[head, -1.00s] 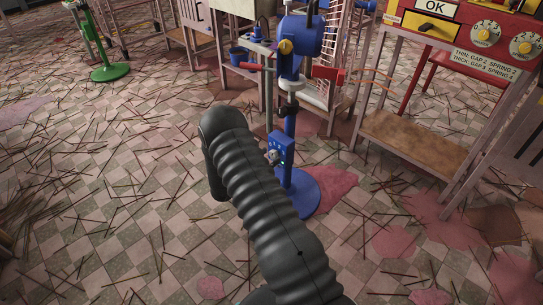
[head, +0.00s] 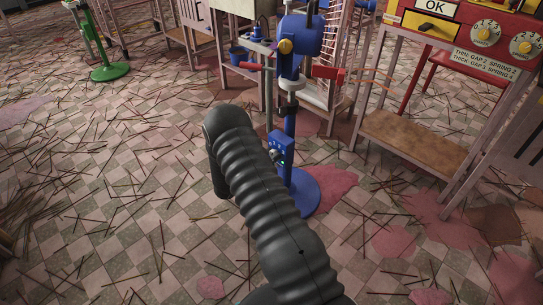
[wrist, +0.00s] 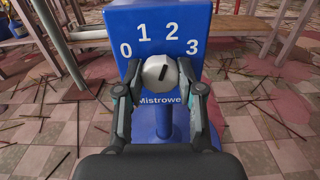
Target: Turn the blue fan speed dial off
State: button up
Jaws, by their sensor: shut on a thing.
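The blue fan (head: 302,48) stands on a blue pole with a round blue base. Its blue control box (head: 287,148) is on the pole, partly hidden behind my dark arm. In the wrist view the box front (wrist: 163,20) carries the white numbers 0, 1, 2 and 3. The round white dial (wrist: 158,73) sits below them, with a dark mark slanting up to the right, roughly toward the 2. My gripper (wrist: 160,76) has one finger on each side of the dial and is shut on it. In the head view my arm hides most of the gripper.
A wooden table (head: 395,130) with a red and yellow control panel (head: 470,28) stands to the right. A green stand (head: 110,71) is at the far left. Thin sticks and pink stains lie on the checkered floor. The floor at left is otherwise open.

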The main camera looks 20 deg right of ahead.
jog(key=n, duration=0.4)
jog(key=shift+w+a, duration=0.1)
jog(key=n, duration=0.3)
jog(key=shift+n, duration=0.4)
jog(key=n, duration=0.4)
jog(key=shift+w+a, duration=0.1)
jog(key=shift+w, duration=0.05)
jog(key=shift+n+p, duration=0.35)
jog(key=shift+n, duration=1.65)
